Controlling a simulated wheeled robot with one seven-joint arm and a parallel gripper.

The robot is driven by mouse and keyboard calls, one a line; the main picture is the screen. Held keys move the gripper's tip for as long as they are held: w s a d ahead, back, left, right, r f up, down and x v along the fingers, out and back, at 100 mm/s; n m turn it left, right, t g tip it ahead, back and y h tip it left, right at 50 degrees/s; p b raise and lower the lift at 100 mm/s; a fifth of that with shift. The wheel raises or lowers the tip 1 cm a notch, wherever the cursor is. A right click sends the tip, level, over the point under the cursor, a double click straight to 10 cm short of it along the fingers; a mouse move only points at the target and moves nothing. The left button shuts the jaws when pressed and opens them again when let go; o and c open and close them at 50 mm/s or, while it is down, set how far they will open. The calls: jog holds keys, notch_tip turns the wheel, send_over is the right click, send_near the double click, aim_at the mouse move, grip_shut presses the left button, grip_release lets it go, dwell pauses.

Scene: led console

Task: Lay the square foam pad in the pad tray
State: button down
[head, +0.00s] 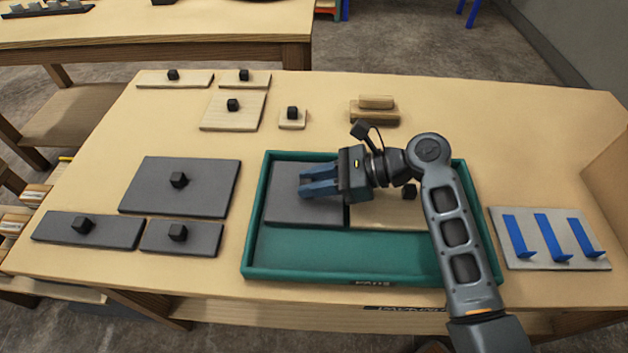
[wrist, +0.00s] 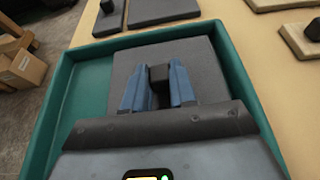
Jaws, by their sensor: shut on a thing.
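The square foam pad (head: 288,212), dark grey with a black knob, lies flat within the back left corner of the green pad tray (head: 258,272). I cannot tell whether it touches the tray floor. My gripper (head: 304,185) is over the pad, its blue fingers shut on the knob. The wrist view shows the black knob (wrist: 159,74) between the fingertips (wrist: 158,85), with the pad (wrist: 125,65) flat below and inside the tray wall (wrist: 65,85). In the head view, my gripper hides part of the pad and its knob.
A pale wooden board (head: 385,213) with a black knob fills the tray's back right; the front strip is bare. Dark pads (head: 150,200) lie left of the tray. Light boards (head: 245,115) and stacked blocks (head: 375,112) lie behind. A plate with blue hooks (head: 520,257) is at right.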

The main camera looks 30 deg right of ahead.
jog(key=shift+f, duration=0.1)
jog(key=c, duration=0.9)
grip_release()
jog(key=shift+s+d+r, duration=0.15)
jog(key=shift+d+r, duration=0.1)
jog(key=shift+d, duration=0.05)
jog(key=v, duration=1.1)
jog(key=shift+s+d+r, duration=0.1)
